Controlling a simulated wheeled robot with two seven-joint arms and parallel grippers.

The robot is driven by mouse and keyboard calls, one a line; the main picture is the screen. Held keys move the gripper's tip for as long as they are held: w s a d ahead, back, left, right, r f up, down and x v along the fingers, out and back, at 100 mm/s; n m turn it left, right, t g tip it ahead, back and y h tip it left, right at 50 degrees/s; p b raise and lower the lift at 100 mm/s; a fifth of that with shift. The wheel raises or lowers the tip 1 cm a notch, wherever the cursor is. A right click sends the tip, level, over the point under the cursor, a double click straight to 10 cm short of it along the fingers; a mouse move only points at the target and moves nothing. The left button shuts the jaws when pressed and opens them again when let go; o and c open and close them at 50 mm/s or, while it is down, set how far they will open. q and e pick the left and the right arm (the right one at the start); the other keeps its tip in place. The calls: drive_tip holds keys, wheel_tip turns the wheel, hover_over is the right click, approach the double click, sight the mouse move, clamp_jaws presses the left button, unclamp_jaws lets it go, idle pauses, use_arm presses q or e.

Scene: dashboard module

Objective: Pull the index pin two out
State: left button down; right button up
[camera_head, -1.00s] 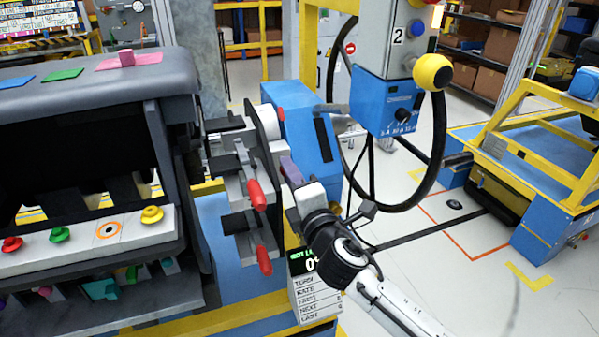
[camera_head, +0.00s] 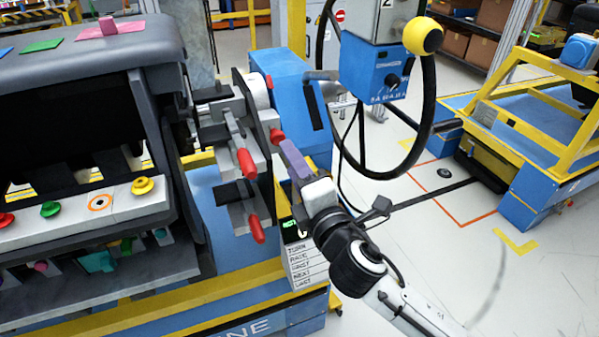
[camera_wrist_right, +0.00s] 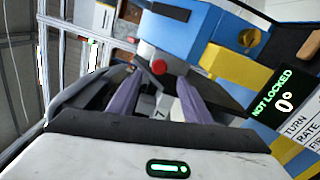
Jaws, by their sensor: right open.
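A small red knob (camera_head: 277,136) sits on the fixture just ahead of my right gripper (camera_head: 287,152). In the right wrist view the red knob (camera_wrist_right: 159,67) lies between and beyond the two purple fingertips. That gripper (camera_wrist_right: 160,88) is open, its fingers on either side of the line to the knob, apparently not touching it. Two red-handled levers, an upper one (camera_head: 246,162) and a lower one (camera_head: 257,229), hang to the left of the gripper. I cannot tell from a label which part is index pin two. My left gripper is not in view.
The dark dashboard module (camera_head: 90,60) fills the left, with a pale bar (camera_head: 70,213) of coloured knobs. A blue box (camera_head: 290,95) stands behind the fixture. A black hoop (camera_head: 434,110) rises at the right. The display (camera_wrist_right: 277,95) reads NOT LOCKED, 0°.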

drive_tip(key=shift+v, duration=1.55)
drive_tip(key=shift+f, duration=0.1)
drive_tip(key=s+d+f+m+g+h, duration=0.1)
drive_tip(key=s+d+f+m, duration=0.1)
drive_tip(key=s+f+m, duration=0.3)
drive_tip(key=d+f+m+g+h, duration=0.1)
drive_tip(key=d+f+m+g, duration=0.1)
drive_tip(key=f, duration=0.5)
drive_tip(key=s+d+f+m+g, duration=0.1)
drive_tip(key=s+d+f+m, duration=0.25)
drive_tip(key=f, duration=0.25)
drive_tip(key=s+d+f+m+g+h, duration=0.1)
drive_tip(key=s+d+f+m+g, duration=0.1)
drive_tip(key=s+d+f+m, duration=0.3)
drive_tip(key=s+d+f+m+g+h, duration=0.1)
drive_tip(key=s+d+f+m+g, duration=0.1)
drive_tip(key=s+d+f+m, duration=0.2)
drive_tip(key=s+f+m, duration=0.3)
drive_tip(key=s+f, duration=0.4)
drive_tip(key=s, duration=0.1)
drive_tip(key=shift+s+d+h, duration=0.3)
drive_tip(key=shift+s+d, duration=0.1)
